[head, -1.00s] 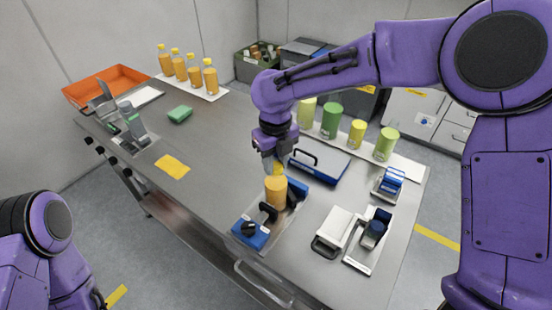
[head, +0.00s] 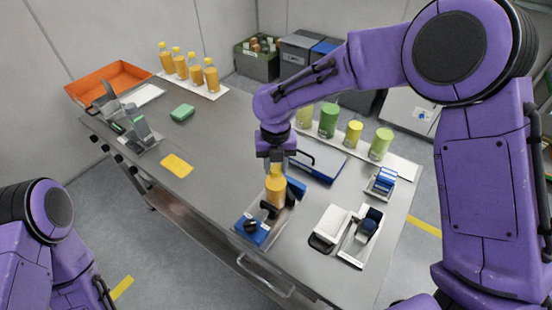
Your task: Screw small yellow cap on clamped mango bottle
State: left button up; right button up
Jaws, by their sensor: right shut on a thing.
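The mango bottle (head: 275,190), orange-yellow, stands upright in the blue clamp (head: 253,229) near the front edge of the table. My right gripper (head: 277,168) points straight down over the bottle's neck, shut on the small yellow cap (head: 277,169). The cap is mostly hidden between the fingers, and I cannot tell how far it sits on the neck. My left arm shows at the lower left; its gripper is not clearly visible.
Several capped orange bottles (head: 195,73) stand on a white strip at the back left. An orange tray (head: 110,84), green sponge (head: 182,112) and yellow cloth (head: 176,166) lie left. Green and yellow containers (head: 329,120) stand behind right. A white-lidded box (head: 331,226) sits right of the clamp.

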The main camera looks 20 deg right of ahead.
jog(key=shift+m+p, duration=0.6)
jog(key=shift+m, duration=0.3)
jog(key=shift+r+m+p, duration=0.2)
jog(key=shift+m+p, duration=0.4)
jog(key=shift+p, duration=0.1)
jog(key=shift+m, duration=0.7)
jog(key=m, duration=0.2)
jog(key=shift+d+f+m, duration=0.1)
jog(key=shift+f+m, duration=0.1)
jog(key=shift+m, duration=1.2)
jog(key=o, duration=1.1)
jog(key=shift+c, duration=0.2)
